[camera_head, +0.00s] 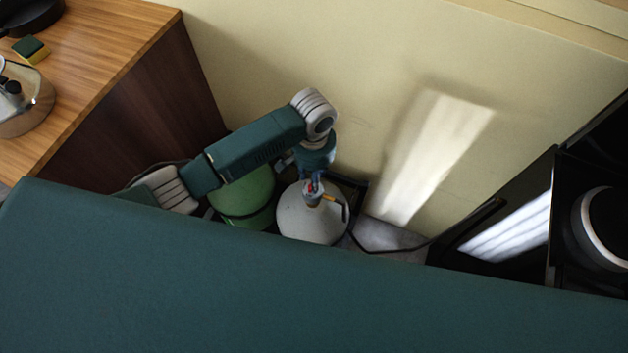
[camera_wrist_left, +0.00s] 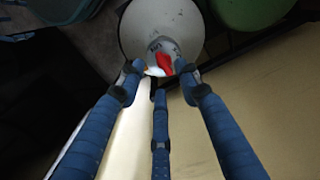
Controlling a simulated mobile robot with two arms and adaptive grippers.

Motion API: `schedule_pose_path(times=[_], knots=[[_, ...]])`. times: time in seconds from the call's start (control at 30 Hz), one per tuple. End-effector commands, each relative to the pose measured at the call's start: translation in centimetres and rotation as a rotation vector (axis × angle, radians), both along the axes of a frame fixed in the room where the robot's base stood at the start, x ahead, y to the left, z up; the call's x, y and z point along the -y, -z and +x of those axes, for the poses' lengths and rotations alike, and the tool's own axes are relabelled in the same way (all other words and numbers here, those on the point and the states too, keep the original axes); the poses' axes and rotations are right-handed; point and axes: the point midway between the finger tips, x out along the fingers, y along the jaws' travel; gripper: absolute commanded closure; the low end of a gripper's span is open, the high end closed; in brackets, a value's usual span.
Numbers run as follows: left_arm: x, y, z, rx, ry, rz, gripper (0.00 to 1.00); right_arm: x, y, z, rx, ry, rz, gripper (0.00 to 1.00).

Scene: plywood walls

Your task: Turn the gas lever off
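A white gas bottle (camera_head: 300,222) stands on the floor by the wall, and its top shows in the wrist view (camera_wrist_left: 145,22). The red gas lever (camera_wrist_left: 165,62) sits on the bottle's valve; in the head view it is a small red spot, partly hidden by the gripper. My left gripper (camera_head: 314,178) reaches down from above to the valve. In the wrist view its blue fingers (camera_wrist_left: 160,72) are spread, with the lever between and just beyond their tips. I cannot tell whether a finger touches it. My right gripper is not in view.
A green gas bottle (camera_head: 245,198) stands left of the white one. A black hose (camera_head: 420,245) runs right from the valve toward a dark appliance (camera_head: 510,225). A wooden counter (camera_head: 100,60) is at left, and the wall is close behind the bottles.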

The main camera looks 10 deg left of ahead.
Motion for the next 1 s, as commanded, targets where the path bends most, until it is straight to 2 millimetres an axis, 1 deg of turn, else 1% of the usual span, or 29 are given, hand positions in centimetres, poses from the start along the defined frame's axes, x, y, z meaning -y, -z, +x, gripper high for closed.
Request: schedule_pose_path(times=[0.03, 0.1, 0.2, 0.3, 0.43, 0.67, 0.7, 0.83, 1.0], knots=[[0.0, 1.1, -0.1, -0.003, -0.001, 0.002, 0.66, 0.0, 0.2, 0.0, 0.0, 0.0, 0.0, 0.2], [0.0, 2.3, -0.1, -0.002, 0.0, 0.001, 0.66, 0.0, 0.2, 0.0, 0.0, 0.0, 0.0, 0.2], [0.0, 3.6, 0.0, -0.001, 0.001, 0.0, 0.66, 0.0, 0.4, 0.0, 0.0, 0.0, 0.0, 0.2], [0.0, 4.4, 0.0, 0.0, 0.001, 0.0, 0.66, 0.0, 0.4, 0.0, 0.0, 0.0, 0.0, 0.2], [0.0, 4.8, 0.0, 0.002, 0.001, -0.001, 0.66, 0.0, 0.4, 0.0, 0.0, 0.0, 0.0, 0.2], [0.0, 4.8, 0.0, 0.002, 0.001, -0.001, 0.66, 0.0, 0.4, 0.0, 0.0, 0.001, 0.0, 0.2], [0.0, 4.8, 0.0, 0.002, 0.001, -0.001, 0.74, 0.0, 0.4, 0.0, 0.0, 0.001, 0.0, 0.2], [0.0, 4.8, 0.0, 0.002, 0.001, -0.001, 0.99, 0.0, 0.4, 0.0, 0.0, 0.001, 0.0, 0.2], [0.0, 4.8, 0.0, 0.002, 0.002, -0.001, 1.0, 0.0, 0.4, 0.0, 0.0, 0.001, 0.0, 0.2]])
